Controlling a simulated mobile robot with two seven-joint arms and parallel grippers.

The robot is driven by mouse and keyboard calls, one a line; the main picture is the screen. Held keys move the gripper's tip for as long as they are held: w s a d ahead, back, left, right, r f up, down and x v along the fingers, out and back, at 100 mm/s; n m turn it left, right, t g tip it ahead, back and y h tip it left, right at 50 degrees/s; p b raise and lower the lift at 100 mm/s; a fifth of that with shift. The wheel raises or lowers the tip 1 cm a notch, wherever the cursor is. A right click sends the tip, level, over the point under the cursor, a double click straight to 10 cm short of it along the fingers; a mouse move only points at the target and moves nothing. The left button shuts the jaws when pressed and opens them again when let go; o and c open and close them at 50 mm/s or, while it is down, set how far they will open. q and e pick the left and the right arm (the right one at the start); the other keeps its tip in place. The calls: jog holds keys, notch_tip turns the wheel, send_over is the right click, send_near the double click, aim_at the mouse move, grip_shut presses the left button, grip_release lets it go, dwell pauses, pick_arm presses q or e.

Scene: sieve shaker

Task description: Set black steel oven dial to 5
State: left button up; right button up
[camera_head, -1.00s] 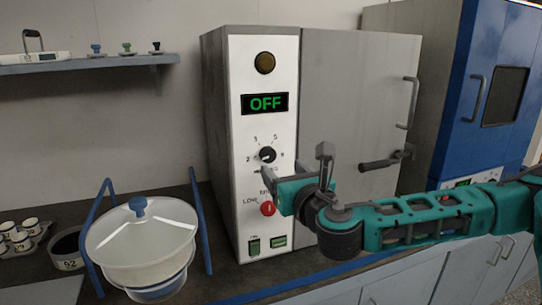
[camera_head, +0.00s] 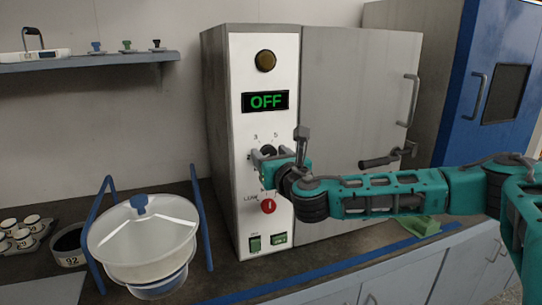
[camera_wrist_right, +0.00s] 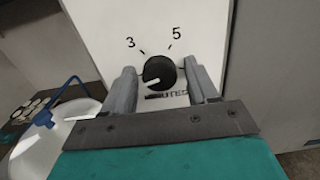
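The oven's black dial (camera_head: 268,152) is on the white control panel (camera_head: 262,190), below a display reading OFF; my right gripper partly covers it in the head view. In the right wrist view the dial (camera_wrist_right: 160,72) shows clearly, with a white pointer aimed to the left and slightly down, and the marks 3 and 5 above it. My right gripper (camera_head: 270,156) is at the dial. In the wrist view its two fingers (camera_wrist_right: 160,84) stand apart on either side of the dial, with a small gap at the left; contact at the right cannot be told. My left gripper is not in view.
The oven door handle (camera_head: 412,100) and a dark latch lever (camera_head: 380,161) are to the right. A lidded white bowl (camera_head: 140,240) stands at the left.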

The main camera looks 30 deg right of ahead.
jog(key=c, duration=0.9)
jog(key=shift+f+m, duration=0.1)
jog(key=shift+m, duration=0.2)
jog(key=shift+m+b, duration=1.5)
jog(key=shift+m, duration=12)
